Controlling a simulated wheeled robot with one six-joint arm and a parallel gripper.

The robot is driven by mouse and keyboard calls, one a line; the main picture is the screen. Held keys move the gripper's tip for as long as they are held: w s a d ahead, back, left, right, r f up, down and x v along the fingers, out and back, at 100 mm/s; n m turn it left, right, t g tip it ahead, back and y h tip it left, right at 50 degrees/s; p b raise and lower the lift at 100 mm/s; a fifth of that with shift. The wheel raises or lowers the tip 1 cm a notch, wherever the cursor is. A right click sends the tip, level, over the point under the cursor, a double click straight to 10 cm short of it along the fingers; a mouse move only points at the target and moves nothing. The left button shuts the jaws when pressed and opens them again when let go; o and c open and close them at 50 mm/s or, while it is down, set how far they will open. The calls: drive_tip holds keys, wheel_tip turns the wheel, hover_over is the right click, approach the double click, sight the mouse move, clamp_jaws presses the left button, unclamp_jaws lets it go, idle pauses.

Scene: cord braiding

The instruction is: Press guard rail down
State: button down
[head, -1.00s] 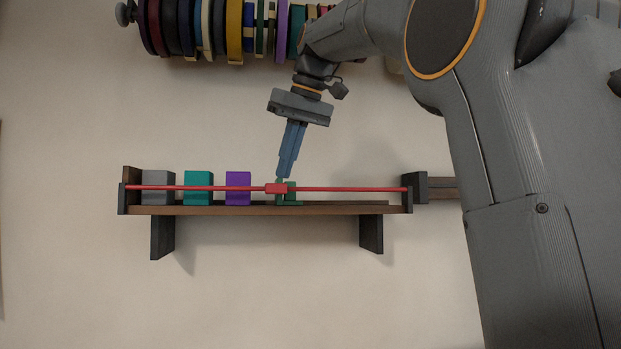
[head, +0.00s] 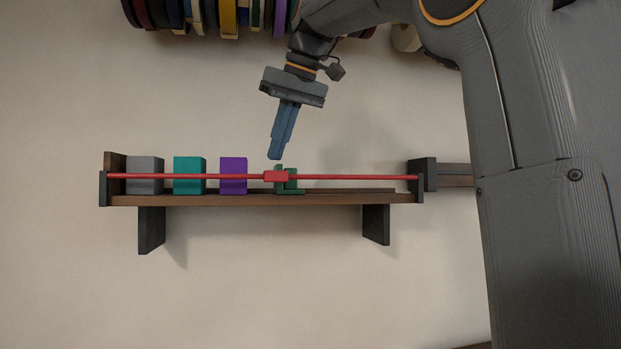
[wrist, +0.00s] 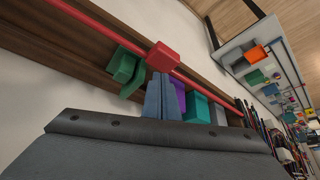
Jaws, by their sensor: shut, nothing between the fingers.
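The red guard rail (head: 345,177) runs along the front of a wooden wall shelf, between dark end brackets, with a red block (head: 276,176) at its middle. The rail is raised above the shelf board and crosses in front of the things on it. My gripper (head: 274,158) is shut and empty, pointing down just above the red block, with a small gap in the head view. In the wrist view the blue fingers (wrist: 160,82) end close to the red block (wrist: 163,56); whether they touch cannot be told there.
On the shelf (head: 240,200) stand a grey block (head: 145,174), a teal block (head: 189,175), a purple block (head: 233,175) and a green bracket-like piece (head: 291,186). The shelf's right part is bare. Coloured spools (head: 228,18) hang above, near my arm.

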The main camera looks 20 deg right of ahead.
sight(277, 175)
drive_tip(key=shift+f, duration=0.45)
drive_tip(key=shift+f, duration=0.2)
drive_tip(key=shift+f+b, duration=0.3)
drive_tip(key=shift+b, duration=0.15)
drive_tip(key=shift+f+b, duration=1.4)
drive_tip(key=shift+f, duration=0.65)
drive_tip(key=shift+f+b, duration=0.25)
drive_tip(key=shift+b, duration=0.2)
drive_tip(key=shift+r, duration=0.1)
wheel_tip(277, 175, up, 5)
drive_tip(key=p, duration=0.5)
drive_tip(key=shift+r, duration=1.95)
